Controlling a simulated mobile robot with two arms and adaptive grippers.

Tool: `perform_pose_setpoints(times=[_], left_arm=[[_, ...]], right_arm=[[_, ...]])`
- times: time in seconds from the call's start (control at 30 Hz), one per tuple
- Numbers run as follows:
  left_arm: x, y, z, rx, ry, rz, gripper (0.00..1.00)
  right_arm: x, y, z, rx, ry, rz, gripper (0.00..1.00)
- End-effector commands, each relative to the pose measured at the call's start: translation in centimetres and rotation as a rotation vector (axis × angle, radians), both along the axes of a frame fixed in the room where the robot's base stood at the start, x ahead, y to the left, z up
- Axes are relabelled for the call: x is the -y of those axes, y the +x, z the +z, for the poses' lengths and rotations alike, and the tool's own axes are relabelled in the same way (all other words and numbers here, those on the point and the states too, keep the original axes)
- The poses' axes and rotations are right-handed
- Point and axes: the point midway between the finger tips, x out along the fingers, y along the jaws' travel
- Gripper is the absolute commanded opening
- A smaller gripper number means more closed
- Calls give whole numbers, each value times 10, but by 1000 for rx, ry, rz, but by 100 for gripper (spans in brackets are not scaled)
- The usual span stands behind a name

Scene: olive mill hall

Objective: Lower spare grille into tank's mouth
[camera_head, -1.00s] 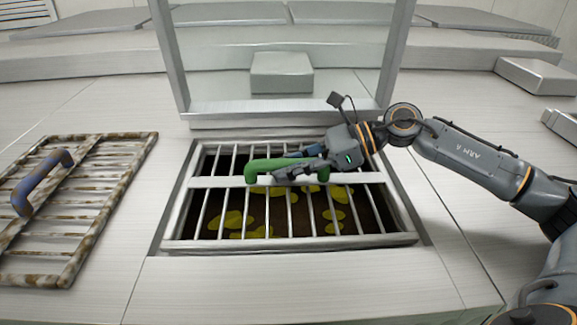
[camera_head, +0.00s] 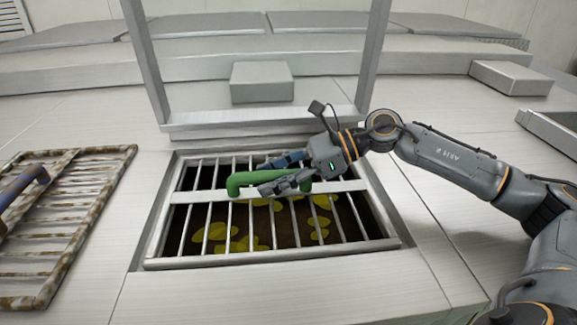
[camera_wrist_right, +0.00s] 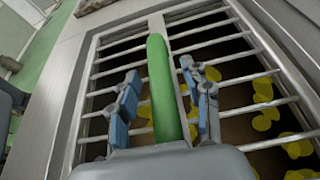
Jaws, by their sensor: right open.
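The clean pale metal grille (camera_head: 270,258) with a green bar handle (camera_head: 236,182) lies in the tank's mouth (camera_head: 408,232), its bars roughly level with the rim. It looks seated inside the opening, with a narrow gap along the right side. My right gripper (camera_head: 268,175) is open, with one finger on each side of the green handle. The right wrist view shows the handle between the spread fingers (camera_wrist_right: 160,75), with a gap at each side. My left gripper is not in view.
A rusty grille (camera_head: 62,255) with a blue handle (camera_head: 22,197) lies on the deck at the left. A raised clear lid with a metal frame (camera_head: 250,127) stands behind the mouth. Yellow patches (camera_head: 240,244) show on the dark tank bottom. The deck in front is clear.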

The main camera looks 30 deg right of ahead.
Motion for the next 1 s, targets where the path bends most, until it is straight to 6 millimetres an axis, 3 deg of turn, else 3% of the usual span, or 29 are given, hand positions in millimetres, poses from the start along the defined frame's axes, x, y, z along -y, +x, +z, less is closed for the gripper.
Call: perform_pose_setpoints(times=[0.6, 1.0], left_arm=[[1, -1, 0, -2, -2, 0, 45], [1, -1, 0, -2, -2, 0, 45]], right_arm=[[82, -39, 41, 7, -3, -5, 49], [96, -47, 48, 9, 1, -1, 49]])
